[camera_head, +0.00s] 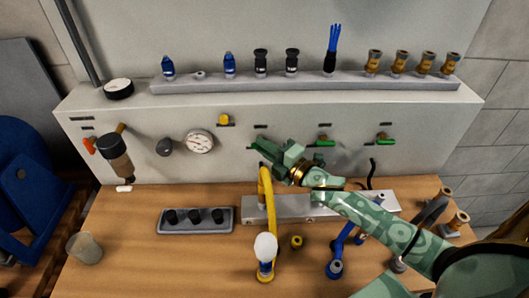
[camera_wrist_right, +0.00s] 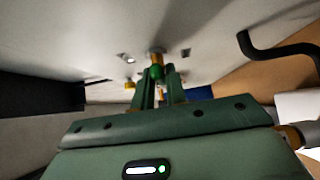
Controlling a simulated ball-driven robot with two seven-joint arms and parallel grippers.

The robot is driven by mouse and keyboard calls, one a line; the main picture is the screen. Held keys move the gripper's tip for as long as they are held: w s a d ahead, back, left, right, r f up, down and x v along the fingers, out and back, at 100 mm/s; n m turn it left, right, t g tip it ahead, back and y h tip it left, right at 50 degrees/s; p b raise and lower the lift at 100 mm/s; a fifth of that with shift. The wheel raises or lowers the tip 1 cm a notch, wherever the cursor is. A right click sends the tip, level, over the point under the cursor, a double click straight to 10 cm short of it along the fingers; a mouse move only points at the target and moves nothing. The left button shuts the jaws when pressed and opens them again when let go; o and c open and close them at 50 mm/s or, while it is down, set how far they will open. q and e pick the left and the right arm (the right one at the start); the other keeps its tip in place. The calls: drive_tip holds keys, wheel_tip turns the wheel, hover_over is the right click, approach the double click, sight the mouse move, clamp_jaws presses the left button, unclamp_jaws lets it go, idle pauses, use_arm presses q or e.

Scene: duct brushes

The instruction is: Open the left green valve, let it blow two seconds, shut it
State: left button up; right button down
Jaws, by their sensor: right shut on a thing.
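Three green valves sit in a row on the grey panel. The left one is mostly hidden behind my right gripper (camera_head: 268,149) in the head view; its green handle (camera_wrist_right: 157,71) shows between my fingers in the right wrist view. My right gripper (camera_wrist_right: 160,88) is shut on that handle, with a brass fitting just beyond it. I cannot tell the handle's exact angle. The middle green valve (camera_head: 323,143) and right green valve (camera_head: 386,140) stand free to the right. My left gripper is not in view.
A yellow hose (camera_head: 268,205) stands just below my right gripper, and a blue hose (camera_head: 339,245) is further right. A pressure gauge (camera_head: 199,141) is left of the valves. A grey tray (camera_head: 196,228) lies on the wooden bench (camera_head: 130,260). A shelf above holds several brushes.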

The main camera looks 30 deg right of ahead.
drive_tip(key=c, duration=1.5)
unclamp_jaws()
drive_tip(key=shift+o, duration=0.2)
drive_tip(key=shift+s, duration=0.1)
drive_tip(key=v, duration=1.6)
